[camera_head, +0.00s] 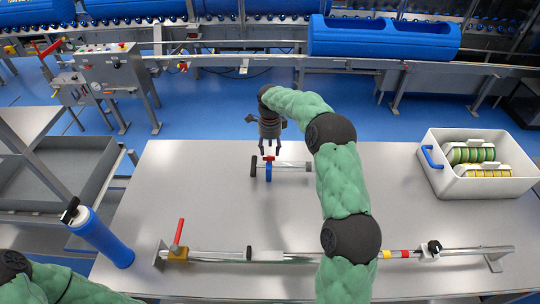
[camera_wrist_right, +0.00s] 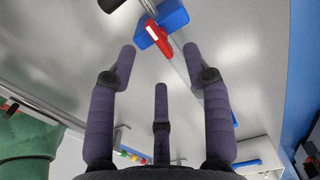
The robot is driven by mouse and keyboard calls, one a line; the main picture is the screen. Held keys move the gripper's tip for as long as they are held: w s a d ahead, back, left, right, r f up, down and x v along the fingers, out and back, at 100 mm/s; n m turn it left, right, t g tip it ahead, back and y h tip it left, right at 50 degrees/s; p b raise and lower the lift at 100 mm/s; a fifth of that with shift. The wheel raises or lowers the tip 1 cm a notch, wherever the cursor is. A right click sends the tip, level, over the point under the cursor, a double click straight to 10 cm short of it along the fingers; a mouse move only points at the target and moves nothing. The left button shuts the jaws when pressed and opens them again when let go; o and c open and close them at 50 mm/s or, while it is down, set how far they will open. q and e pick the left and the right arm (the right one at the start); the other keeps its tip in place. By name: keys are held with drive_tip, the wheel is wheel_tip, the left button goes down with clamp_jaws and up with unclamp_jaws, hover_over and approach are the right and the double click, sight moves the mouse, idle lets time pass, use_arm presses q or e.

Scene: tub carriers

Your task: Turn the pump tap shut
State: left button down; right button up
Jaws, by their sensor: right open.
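A small blue valve body (camera_head: 268,173) with a red handle (camera_head: 268,158) sits on a short metal pipe (camera_head: 292,165) near the table's far edge. In the right wrist view the blue body (camera_wrist_right: 172,14) and the red handle (camera_wrist_right: 157,38) lie just beyond the fingertips. My right gripper (camera_head: 269,150) is open and empty, just behind the red handle in the head view; its spread fingers also show in the wrist view (camera_wrist_right: 160,58). A brass valve (camera_head: 178,255) with a raised red lever (camera_head: 179,232) is on the long front pipe. I cannot tell which one is the pump tap. My left gripper is out of view.
The long pipe (camera_head: 220,256) spans the table's front. A blue cylinder (camera_head: 102,238) leans at the left edge. A white crate (camera_head: 482,187) with green and yellow items stands at right. The table's middle (camera_head: 220,210) is clear. My right arm hides part of it.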

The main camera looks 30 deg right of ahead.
sight(270, 157)
wheel_tip(270, 157, up, 6)
idle(0.4)
idle(0.4)
